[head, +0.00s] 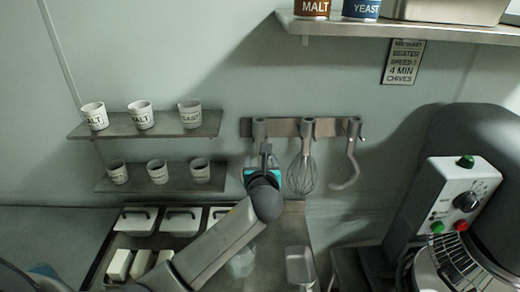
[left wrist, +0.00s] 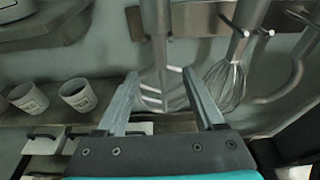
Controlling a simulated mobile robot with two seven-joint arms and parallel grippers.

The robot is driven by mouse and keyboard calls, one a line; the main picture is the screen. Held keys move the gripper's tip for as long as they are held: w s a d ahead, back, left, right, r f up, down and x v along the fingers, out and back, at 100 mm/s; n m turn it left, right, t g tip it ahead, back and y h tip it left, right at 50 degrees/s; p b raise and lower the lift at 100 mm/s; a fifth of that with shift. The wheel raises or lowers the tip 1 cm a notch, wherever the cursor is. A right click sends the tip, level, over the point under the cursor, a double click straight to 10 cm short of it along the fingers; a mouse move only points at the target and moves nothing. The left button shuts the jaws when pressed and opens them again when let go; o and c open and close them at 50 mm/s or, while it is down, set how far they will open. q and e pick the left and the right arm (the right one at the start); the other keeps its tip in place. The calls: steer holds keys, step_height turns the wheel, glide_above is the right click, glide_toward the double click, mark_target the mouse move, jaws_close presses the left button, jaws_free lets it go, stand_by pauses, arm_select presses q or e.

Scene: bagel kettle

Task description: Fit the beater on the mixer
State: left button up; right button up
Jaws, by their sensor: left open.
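The beater (head: 260,130) hangs on the left hook of the wall rack, its lower part hidden behind my left gripper in the head view. In the left wrist view, the flat grey beater (left wrist: 160,90) shows between the two fingers. My left gripper (head: 263,163) is open, with a finger on each side of the beater and visible gaps between. I cannot tell how deep the beater sits between the fingers. The grey mixer (head: 495,150) stands at the right, with a white control panel and a wire guard (head: 457,258). My right gripper is not in view.
A whisk (head: 302,170) and a dough hook (head: 352,155) hang close to the right of the beater on the rack (head: 285,127). Two small shelves (head: 165,128) with labelled cups are at the left. Lidded tubs (head: 183,222) stand below.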

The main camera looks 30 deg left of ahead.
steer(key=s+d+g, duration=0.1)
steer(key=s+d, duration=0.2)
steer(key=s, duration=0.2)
arm_select(q)
steer(key=b+x, duration=0.5)
steer(key=x, duration=0.5)
steer(key=shift+b, duration=0.4)
steer(key=shift+w+a, duration=0.1)
steer(key=shift+w, duration=0.1)
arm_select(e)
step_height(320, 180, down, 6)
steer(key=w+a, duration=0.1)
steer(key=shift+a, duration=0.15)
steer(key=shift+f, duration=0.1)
arm_select(q)
jaws_close()
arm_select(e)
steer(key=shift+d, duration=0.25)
